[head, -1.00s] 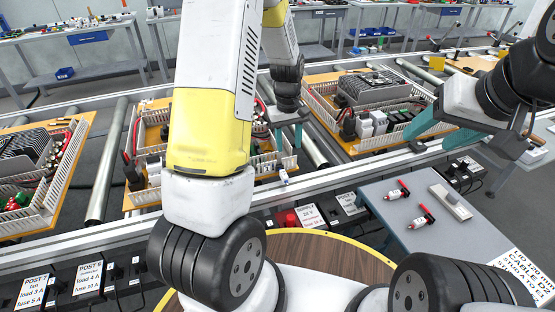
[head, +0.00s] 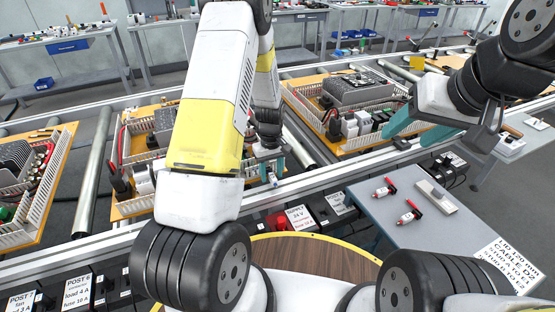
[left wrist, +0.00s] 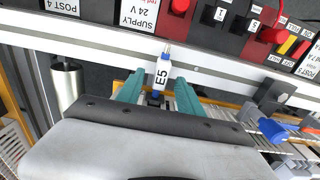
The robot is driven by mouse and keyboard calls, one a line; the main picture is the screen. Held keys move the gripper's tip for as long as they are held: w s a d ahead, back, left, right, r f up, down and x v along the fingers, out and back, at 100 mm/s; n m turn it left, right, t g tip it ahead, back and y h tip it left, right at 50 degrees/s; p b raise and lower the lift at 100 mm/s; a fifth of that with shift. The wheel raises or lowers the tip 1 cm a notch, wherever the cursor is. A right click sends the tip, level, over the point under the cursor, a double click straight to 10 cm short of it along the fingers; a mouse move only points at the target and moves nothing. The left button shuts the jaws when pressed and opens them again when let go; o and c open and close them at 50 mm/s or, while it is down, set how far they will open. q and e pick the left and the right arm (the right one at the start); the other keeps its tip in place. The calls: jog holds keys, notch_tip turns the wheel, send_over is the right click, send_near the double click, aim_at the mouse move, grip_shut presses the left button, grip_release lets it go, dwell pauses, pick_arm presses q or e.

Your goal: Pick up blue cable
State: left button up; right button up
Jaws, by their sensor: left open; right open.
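A cable end with a white label marked E5 (left wrist: 161,76) and a small blue part near its tip (left wrist: 165,61) shows in the left wrist view. It lies between the two teal fingers of my left gripper (left wrist: 159,95), which are open and apart on either side of it. The rest of this cable is hidden behind the gripper. In the head view my left gripper (head: 268,164) is low at the near edge of the conveyor, with the cable end (head: 272,180) just below it. My right gripper (head: 424,130) is open and empty, above the rail on the right.
A larger blue piece (left wrist: 272,130) lies right of the left gripper. Boards with white ducts (head: 345,140) stand on the conveyor. A black supply box with a red part (head: 283,222) sits in front of the rail. A grey table (head: 405,225) holds two red-and-white items.

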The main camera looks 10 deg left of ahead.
pick_arm(q)
grip_shut()
notch_tip(320, 180, up, 10)
dwell(0.6)
jog(key=shift+r, duration=0.2)
notch_tip(320, 180, up, 7)
send_over(272, 174)
jog(key=shift+s+r, duration=0.15)
dwell(1.5)
